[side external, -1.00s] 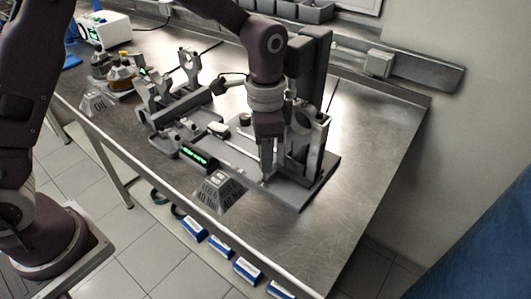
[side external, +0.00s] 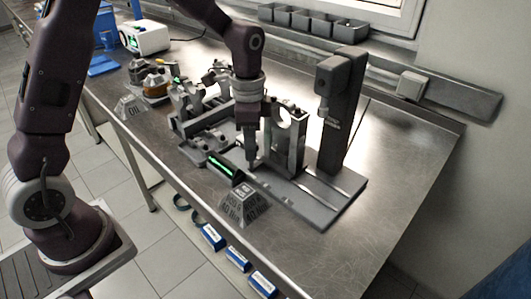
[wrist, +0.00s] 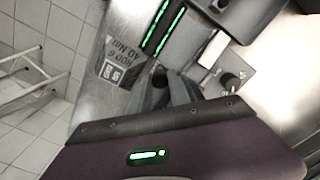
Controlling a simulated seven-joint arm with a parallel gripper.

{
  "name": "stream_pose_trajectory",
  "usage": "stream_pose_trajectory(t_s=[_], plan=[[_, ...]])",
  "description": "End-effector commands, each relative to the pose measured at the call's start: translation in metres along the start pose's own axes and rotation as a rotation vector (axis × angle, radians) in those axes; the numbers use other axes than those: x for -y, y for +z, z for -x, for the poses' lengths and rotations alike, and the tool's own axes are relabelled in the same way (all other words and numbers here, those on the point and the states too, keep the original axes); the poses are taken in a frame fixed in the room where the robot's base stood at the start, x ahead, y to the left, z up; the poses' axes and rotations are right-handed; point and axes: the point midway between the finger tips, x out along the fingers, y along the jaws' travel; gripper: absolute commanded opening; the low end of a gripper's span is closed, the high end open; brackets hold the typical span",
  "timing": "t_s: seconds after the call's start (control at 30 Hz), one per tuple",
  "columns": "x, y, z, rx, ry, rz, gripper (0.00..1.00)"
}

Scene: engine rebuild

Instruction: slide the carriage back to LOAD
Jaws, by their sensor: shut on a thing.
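The carriage (side external: 283,145) is a grey upright frame with a round opening at its top. It stands on the flat grey rail base (side external: 325,200), left of the dark press column (side external: 340,115), with bare rail between them. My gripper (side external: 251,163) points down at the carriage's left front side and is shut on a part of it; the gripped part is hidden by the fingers. In the wrist view my dark fingers (wrist: 172,88) show close together, with the contact hard to make out. I cannot read a LOAD mark.
A grey wedge sign (side external: 242,206) and a green-lit display (side external: 222,166) are close in front and left. Grey engine fixtures (side external: 195,120) stand left of the carriage. An OIL sign (side external: 130,106) is farther left. The table's right part is clear.

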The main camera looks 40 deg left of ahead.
Motion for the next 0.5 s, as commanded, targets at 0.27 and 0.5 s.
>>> stream_pose_trajectory(t_s=[0.27, 0.5], plan=[[0.019, 0.018, 0.001, -0.003, -0.002, 0.002, 0.00], [0.025, 0.024, 0.001, -0.002, -0.003, 0.000, 0.00]])
